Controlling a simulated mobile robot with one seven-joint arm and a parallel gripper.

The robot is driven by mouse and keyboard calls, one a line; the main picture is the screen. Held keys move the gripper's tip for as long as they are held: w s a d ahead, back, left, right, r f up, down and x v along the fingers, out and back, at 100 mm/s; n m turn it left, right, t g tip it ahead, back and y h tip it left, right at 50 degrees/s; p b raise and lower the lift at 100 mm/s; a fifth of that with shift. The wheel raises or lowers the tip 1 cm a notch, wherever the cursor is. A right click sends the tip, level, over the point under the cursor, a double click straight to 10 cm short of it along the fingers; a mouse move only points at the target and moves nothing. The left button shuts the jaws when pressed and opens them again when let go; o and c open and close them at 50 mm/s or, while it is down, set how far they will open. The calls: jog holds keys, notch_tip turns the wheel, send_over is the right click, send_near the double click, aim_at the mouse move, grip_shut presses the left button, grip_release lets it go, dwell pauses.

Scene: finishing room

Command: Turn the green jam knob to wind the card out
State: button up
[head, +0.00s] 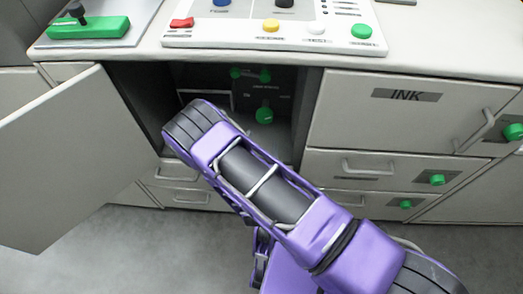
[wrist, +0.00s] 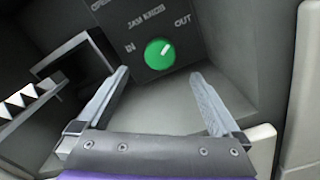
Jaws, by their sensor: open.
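The green jam knob (wrist: 158,54) is round with a pale pointer mark, on a dark panel (wrist: 190,15) lettered JAM KNOB, with IN at its left and OUT at its right. The pointer aims up and right, toward OUT. In the head view the knob (head: 264,115) shows inside the open cabinet, beyond my arm. My gripper (wrist: 165,82) is open and empty in the wrist view, its fingertips apart on either side below the knob, not touching it. In the head view my gripper is hidden behind my arm. I cannot make out the card.
The cabinet door (head: 70,150) stands open at the left. Smaller green parts (head: 250,75) sit above the knob inside. A frame with white teeth (wrist: 20,102) is left of my gripper. The INK door (head: 405,110) is right of the opening, and a button panel (head: 215,32) lies above.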

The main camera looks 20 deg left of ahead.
jog(key=shift+v, duration=1.7)
